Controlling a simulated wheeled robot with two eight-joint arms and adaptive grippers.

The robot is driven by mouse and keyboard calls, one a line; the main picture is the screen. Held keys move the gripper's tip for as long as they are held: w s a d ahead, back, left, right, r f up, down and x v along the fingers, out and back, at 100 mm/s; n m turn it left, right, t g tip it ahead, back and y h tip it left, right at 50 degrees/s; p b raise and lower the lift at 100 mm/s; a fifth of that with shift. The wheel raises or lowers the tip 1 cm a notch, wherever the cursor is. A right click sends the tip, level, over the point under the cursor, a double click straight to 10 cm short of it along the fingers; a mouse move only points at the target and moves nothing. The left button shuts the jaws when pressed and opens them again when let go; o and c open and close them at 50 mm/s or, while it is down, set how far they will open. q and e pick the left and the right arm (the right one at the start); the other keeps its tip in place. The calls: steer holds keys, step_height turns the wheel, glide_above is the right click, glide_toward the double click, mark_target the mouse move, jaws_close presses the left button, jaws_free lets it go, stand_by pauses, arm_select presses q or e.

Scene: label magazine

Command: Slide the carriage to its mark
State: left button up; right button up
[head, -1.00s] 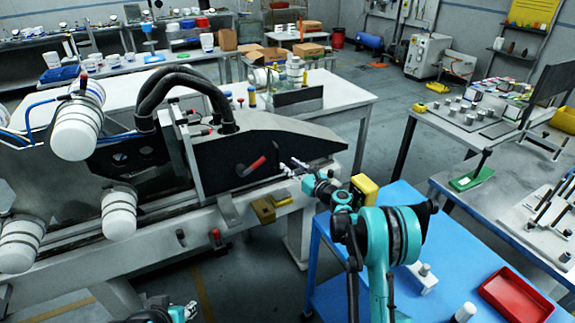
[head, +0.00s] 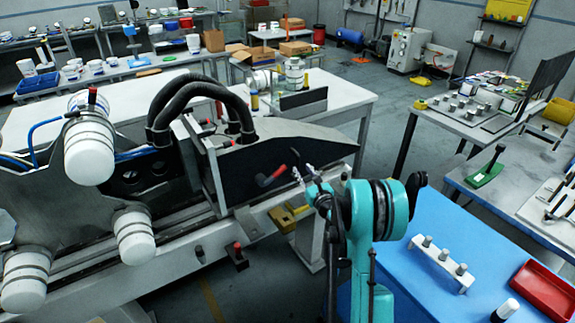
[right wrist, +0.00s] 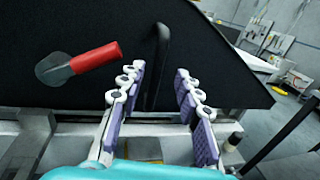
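The carriage (head: 285,151) is a dark panel with a sloping top, standing on the long rails of the machine at left. A black bar handle (right wrist: 162,50) stands out from its face in the right wrist view. A lever with a red grip (right wrist: 95,57) is left of that handle; it also shows in the head view (head: 275,173). My right gripper (head: 304,172) is in front of the panel. In the right wrist view it (right wrist: 158,85) is open, fingers apart either side of the handle. I cannot tell whether they touch it. I cannot make out the mark. My left gripper is not visible.
A yellow block (head: 282,219) sits on the machine's front edge below the carriage. A small red-topped fitting (head: 237,254) is further left. A blue table (head: 440,230) with a red tray (head: 545,290) is at right. Thick black hoses (head: 200,82) arch over the carriage.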

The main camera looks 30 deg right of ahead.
mark_target(298, 165)
steer(key=w, duration=0.4)
steer(key=shift+w+f+b, duration=0.1)
steer(key=shift+b, duration=0.25)
steer(key=shift+w+d, duration=0.15)
steer(key=shift+w, duration=0.3)
jaws_close()
